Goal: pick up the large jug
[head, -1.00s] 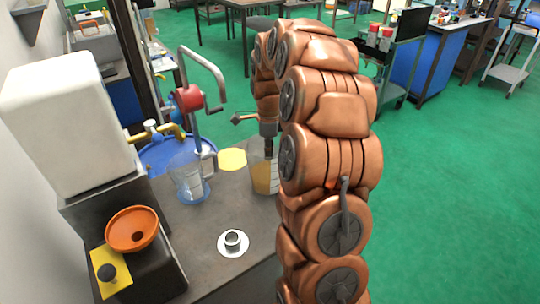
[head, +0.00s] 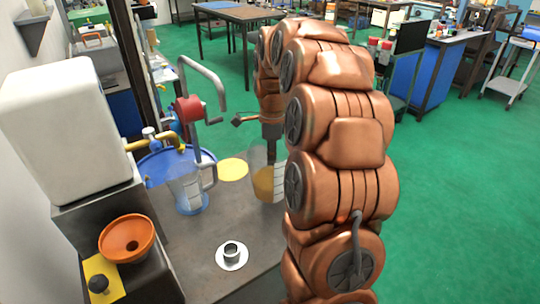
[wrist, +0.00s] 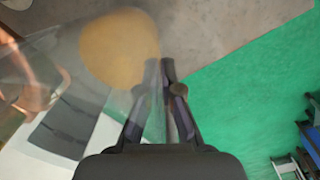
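The large jug (head: 260,184) is a clear, tall vessel with amber contents and pale scale marks. In the head view it stands at the right part of the grey bench, partly hidden by my arm. My gripper (head: 270,150) is at its upper wall, pointing down. In the wrist view, the gripper fingers (wrist: 162,66) are nearly together with the jug's clear wall between them; the jug's amber contents (wrist: 120,48) show just left. I cannot tell whether its base is off the bench. A smaller clear jug (head: 188,192) with a bluish base stands left of it.
A yellow disc (head: 233,170) lies between the jugs. A white flanged ring (head: 232,256), an orange funnel (head: 127,240) and a white tank (head: 70,125) are nearby. A red crank pump (head: 188,108) rises behind. Green floor (head: 450,190) is open at right.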

